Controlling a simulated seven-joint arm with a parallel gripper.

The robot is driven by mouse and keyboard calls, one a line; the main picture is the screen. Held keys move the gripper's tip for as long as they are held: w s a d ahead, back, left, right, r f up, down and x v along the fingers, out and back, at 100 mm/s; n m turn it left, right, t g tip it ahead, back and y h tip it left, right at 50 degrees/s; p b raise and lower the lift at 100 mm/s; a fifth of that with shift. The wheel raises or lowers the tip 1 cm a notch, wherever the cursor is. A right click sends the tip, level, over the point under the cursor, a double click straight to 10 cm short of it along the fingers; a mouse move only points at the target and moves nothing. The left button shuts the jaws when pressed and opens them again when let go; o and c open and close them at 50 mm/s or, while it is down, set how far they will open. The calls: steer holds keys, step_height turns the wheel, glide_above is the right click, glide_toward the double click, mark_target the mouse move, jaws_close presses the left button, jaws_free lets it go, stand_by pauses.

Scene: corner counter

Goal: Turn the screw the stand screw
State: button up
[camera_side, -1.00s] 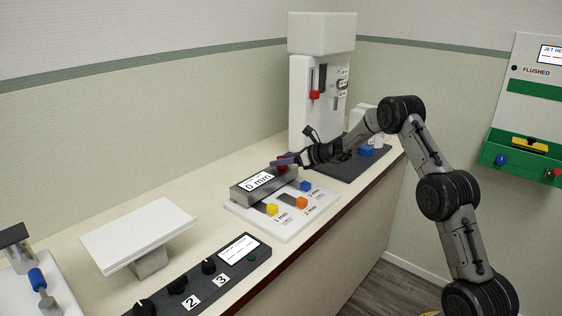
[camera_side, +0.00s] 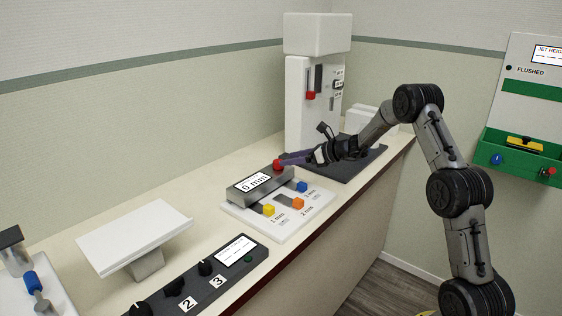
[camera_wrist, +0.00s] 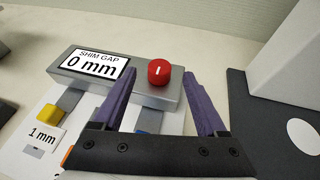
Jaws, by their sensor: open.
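A red knob (camera_wrist: 159,72) with a white mark sits on the end of a grey block (camera_wrist: 150,97). The block's display (camera_wrist: 90,66) reads "SHIM GAP 0 mm". In the side view the red knob (camera_side: 277,165) shows at the fingertips. My gripper (camera_side: 284,159) is open, with purple fingers. In the wrist view my gripper (camera_wrist: 159,74) has the knob between its fingertips, with gaps on both sides. I cannot tell the height difference. No label names a stand screw. A blue-handled part (camera_side: 33,283) stands at the far left.
Blue (camera_side: 302,187), orange (camera_side: 298,203) and yellow (camera_side: 268,209) tabs are on the white plate (camera_side: 285,227) before the block. A white machine (camera_side: 312,110) stands behind on a dark mat (camera_side: 350,170). A tilted white panel (camera_side: 135,235) and black knob box (camera_side: 200,290) are at left.

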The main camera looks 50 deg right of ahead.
steer(key=v, duration=0.7)
steer(key=shift+s, duration=0.35)
steer(key=shift+d+r, duration=0.1)
